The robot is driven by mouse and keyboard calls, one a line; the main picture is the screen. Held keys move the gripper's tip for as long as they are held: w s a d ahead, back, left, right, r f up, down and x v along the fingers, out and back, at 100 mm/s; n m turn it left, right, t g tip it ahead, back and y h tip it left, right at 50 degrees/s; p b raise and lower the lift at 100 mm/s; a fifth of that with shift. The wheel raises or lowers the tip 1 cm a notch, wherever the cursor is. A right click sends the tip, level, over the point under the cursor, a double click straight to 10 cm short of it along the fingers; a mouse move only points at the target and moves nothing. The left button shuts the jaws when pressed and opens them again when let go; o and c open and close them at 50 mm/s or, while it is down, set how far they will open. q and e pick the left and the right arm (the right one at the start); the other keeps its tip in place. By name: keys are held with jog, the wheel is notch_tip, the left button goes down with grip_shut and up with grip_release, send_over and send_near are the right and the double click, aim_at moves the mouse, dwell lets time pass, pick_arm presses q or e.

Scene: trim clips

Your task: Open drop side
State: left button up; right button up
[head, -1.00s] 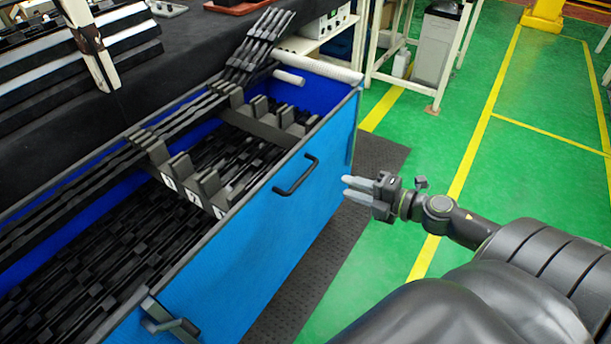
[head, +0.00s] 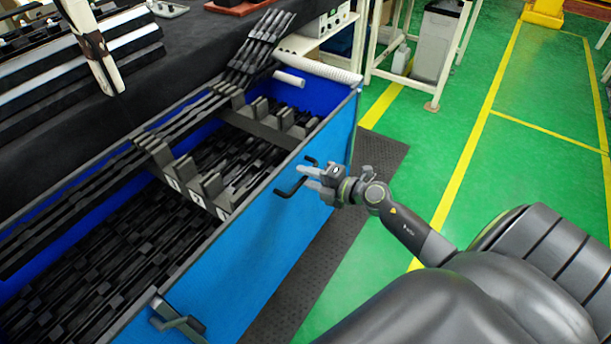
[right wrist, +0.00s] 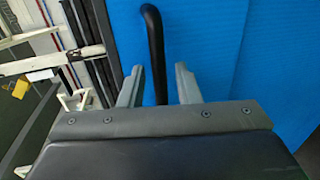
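The blue drop side (head: 262,245) is the front wall of a long crate and stands upright. A black bar handle (head: 290,187) is fixed on it. My right gripper (head: 304,176) is open at the handle. In the right wrist view the handle (right wrist: 154,50) runs between the two fingertips (right wrist: 160,80), which look apart from it. A grey latch (head: 178,320) sits at the near end of the drop side. I cannot tell whether the latch is fastened. My left gripper is not in view.
The crate holds several black trim strips (head: 120,235) and grey numbered racks (head: 205,185). A dark worktop (head: 150,95) lies behind it. A black floor mat (head: 375,160) and clear green floor (head: 470,200) lie in front. A white-legged stand (head: 435,85) is at the back.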

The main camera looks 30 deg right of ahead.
jog(key=shift+w+a+f, duration=0.1)
jog(key=shift+w+a, duration=0.05)
jog(key=shift+w, duration=0.25)
grip_shut()
